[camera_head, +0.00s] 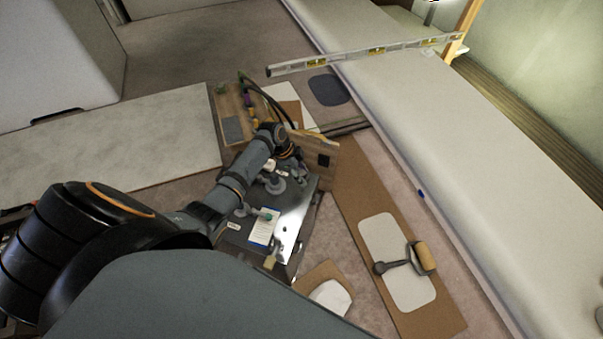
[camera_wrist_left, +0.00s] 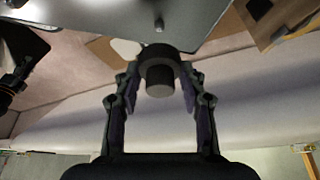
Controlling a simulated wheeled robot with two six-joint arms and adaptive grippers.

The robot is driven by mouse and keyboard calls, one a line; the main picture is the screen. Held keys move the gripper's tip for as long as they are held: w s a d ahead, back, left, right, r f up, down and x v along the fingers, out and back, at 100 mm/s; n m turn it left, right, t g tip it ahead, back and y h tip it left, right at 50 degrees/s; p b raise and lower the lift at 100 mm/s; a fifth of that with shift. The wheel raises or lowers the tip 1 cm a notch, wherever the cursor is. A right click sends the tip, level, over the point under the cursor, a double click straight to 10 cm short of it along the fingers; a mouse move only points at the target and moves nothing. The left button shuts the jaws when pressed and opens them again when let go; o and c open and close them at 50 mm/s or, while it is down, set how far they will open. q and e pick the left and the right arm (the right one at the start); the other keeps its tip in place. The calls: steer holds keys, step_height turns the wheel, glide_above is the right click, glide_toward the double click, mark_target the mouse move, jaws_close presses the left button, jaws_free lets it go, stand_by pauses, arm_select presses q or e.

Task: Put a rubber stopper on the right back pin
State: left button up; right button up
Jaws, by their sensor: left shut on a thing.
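In the left wrist view my left gripper (camera_wrist_left: 160,82) is shut on a dark grey, round, stepped rubber stopper (camera_wrist_left: 160,88). A short grey pin (camera_wrist_left: 159,22) stands on the underside or face of a grey metal panel (camera_wrist_left: 100,14), just beyond the stopper and apart from it in the picture. I cannot tell which pin it is. In the head view my left gripper (camera_head: 290,158) is over the far part of the dark metal unit (camera_head: 292,222); the stopper is too small or hidden to make out there. My right gripper is not in view.
A wooden board (camera_head: 322,155) stands upright beside the unit. A paper card (camera_head: 264,227) lies on the unit.

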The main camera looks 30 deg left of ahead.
arm_select(q)
step_height(320, 180, down, 4)
steer(key=b, duration=0.3)
steer(key=shift+r, duration=0.25)
steer(key=shift+p, duration=0.3)
steer(key=shift+f, duration=0.3)
steer(key=shift+f+b, duration=0.55)
stand_by(0.5)
steer(key=shift+f+b, duration=0.35)
steer(key=shift+f, duration=0.3)
